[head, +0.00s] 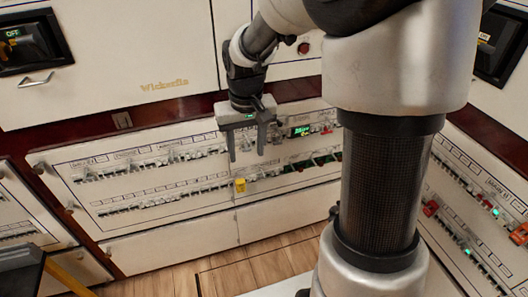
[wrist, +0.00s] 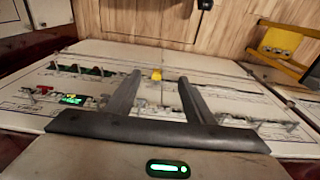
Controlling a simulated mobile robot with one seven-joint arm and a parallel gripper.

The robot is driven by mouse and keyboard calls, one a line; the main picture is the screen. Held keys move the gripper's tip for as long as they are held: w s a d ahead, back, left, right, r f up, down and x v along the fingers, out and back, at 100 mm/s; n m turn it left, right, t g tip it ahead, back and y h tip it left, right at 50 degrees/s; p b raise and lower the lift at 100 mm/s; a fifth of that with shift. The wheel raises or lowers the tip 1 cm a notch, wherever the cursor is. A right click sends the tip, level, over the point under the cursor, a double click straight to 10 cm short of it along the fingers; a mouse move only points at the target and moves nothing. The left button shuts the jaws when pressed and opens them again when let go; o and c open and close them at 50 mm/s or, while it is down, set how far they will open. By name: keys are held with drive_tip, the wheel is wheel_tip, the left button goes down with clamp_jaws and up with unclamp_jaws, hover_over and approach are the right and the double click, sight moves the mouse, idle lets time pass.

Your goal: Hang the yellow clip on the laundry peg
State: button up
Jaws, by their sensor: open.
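The yellow clip (head: 240,185) is a small yellow block at the lower breaker row, near the seam in the middle of the panel (head: 150,222). It also shows in the wrist view (wrist: 156,74), between my fingertips as seen from there. My gripper (head: 247,155) is open, with its two grey fingers pointing down in front of the panel. In the head view the fingertips are above the clip and nothing is held. In the wrist view the fingers (wrist: 160,78) are apart. The labels are too small to read, so I cannot tell which peg is the laundry one.
Rows of breakers and pegs (head: 150,160) run along the panel, with a small green display (head: 300,131) at right. Another panel with orange-red parts (head: 431,208) stands at the far right. A yellow-edged object (head: 68,275) is at lower left. Wooden floor (head: 200,268) lies below.

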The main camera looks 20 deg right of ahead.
drive_tip(key=d+p, duration=0.1)
drive_tip(key=p, duration=0.2)
drive_tip(key=d+p, duration=0.1)
drive_tip(key=p, duration=0.1)
drive_tip(key=d+p, duration=0.2)
drive_tip(key=p, duration=0.1)
drive_tip(key=shift+w+r+m+p, duration=0.2)
drive_tip(key=shift+r+m+p, duration=0.15)
drive_tip(key=shift+m, duration=0.05)
drive_tip(key=shift+f, duration=0.1)
